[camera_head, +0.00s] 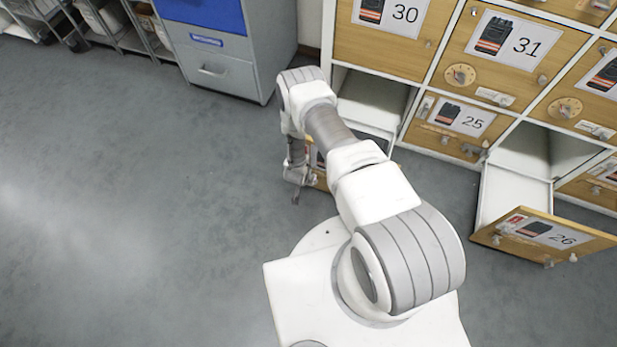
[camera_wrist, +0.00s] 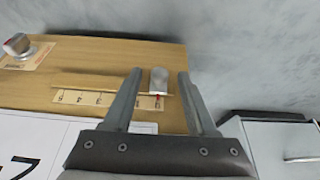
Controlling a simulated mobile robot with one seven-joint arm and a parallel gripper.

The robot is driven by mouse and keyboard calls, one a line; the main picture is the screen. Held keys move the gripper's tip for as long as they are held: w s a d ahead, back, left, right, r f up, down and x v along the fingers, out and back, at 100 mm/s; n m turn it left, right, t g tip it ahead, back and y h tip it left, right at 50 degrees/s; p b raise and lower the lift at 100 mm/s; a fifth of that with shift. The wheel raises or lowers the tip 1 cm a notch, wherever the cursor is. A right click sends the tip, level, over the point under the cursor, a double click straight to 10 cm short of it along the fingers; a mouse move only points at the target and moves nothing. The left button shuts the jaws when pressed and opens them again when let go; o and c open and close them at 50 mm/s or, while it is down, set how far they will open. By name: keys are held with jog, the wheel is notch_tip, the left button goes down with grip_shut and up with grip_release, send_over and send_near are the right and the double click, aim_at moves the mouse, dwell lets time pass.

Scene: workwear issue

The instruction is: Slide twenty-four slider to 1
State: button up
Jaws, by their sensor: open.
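The slider's silver knob (camera_wrist: 158,80) stands on a wooden door panel (camera_wrist: 95,52) in the wrist view. It is at the right end of a slot above a numbered scale (camera_wrist: 108,99), with a red mark beside the last numeral, which looks like 0. My gripper (camera_wrist: 160,73) is open, one finger on each side of the knob, with small gaps showing. In the head view my gripper (camera_head: 297,184) is low, at a door panel (camera_head: 319,172) mostly hidden by my arm. The door's number is cut off in the wrist view, so I cannot confirm twenty-four.
A second silver knob (camera_wrist: 17,44) is on the same panel. An open compartment (camera_head: 372,100) is behind my arm; locker 25 (camera_head: 462,118) is closed beside it. Door 26 (camera_head: 545,235) hangs open at right. A grey-blue cabinet (camera_head: 222,62) stands behind. The floor at left is clear.

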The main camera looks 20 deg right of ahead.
grip_shut()
dwell(0.3)
dwell(1.2)
